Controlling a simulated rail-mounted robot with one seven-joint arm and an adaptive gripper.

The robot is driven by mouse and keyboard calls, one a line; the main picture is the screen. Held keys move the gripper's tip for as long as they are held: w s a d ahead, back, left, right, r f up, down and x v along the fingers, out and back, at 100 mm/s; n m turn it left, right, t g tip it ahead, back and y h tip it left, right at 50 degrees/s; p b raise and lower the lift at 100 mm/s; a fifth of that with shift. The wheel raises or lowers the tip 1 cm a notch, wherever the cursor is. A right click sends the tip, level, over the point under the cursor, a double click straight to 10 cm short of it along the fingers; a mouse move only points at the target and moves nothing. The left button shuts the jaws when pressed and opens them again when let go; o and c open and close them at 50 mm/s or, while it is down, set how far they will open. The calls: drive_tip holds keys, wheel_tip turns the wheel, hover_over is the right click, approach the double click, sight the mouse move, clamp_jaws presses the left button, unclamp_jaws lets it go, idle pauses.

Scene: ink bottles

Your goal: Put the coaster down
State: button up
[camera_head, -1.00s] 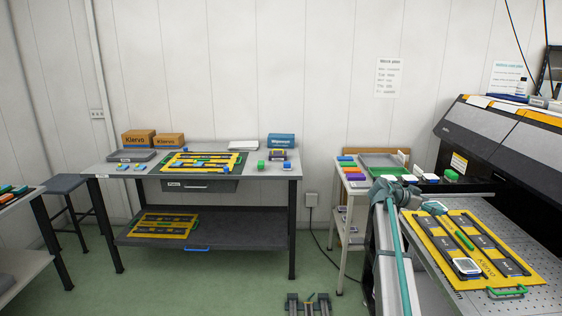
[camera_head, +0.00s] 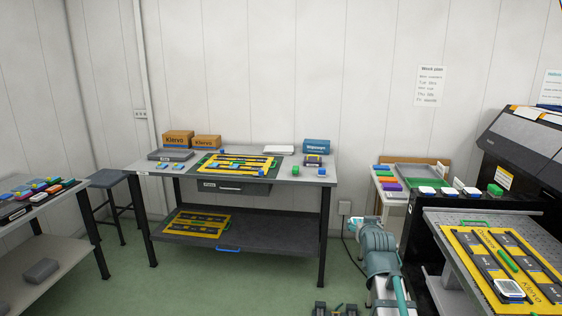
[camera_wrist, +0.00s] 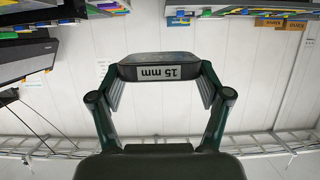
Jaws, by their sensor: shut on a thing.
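My gripper (camera_wrist: 160,82) is shut on the coaster (camera_wrist: 160,58), a flat dark piece with a white "15 mm" label on its near edge. The label reads upside down in the wrist view. In the head view my arm stands at the lower right, between the middle workbench (camera_head: 325,180) and the machine bed at right. My fingers and the coaster cannot be made out there.
A yellow jig (camera_head: 485,280) with dark strips and a white-topped piece (camera_head: 509,289) lies on the machine bed (camera_head: 440,222). A small side table holds a grey-green tray (camera_head: 415,176) and coloured blocks. The middle bench carries another yellow jig (camera_head: 208,165), boxes and small blocks. A cluttered table stands left.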

drive_tip(key=s+a+r+n+y, duration=0.15)
drive_tip(key=s+a, duration=0.25)
drive_tip(key=a, duration=0.5)
wheel_tip(320, 180, down, 16)
drive_tip(key=s+r, duration=0.1)
drive_tip(key=s, duration=0.1)
drive_tip(key=w+d+r+m+g+h, duration=0.1)
drive_tip(key=w+d+r+m+h, duration=0.2)
drive_tip(key=d, duration=0.8)
drive_tip(key=w+d+m+g+h, duration=0.15)
drive_tip(key=w+d, duration=0.35)
drive_tip(key=d, duration=0.5)
drive_tip(key=w+d+r+m+h, duration=0.2)
drive_tip(key=w+d+m+h, duration=0.15)
drive_tip(key=d, duration=0.75)
drive_tip(key=s+d+r+m+g+h, duration=0.2)
drive_tip(key=s+d+r+m+g, duration=0.1)
drive_tip(key=d+m+g, duration=0.3)
drive_tip(key=s+d+r+m+g+h, duration=0.3)
drive_tip(key=d+r+m+g, duration=0.2)
drive_tip(key=d+g, duration=0.2)
drive_tip(key=shift+s+d+r+m, duration=0.2)
drive_tip(key=shift+d+r+m, duration=0.2)
drive_tip(key=shift+d, duration=0.75)
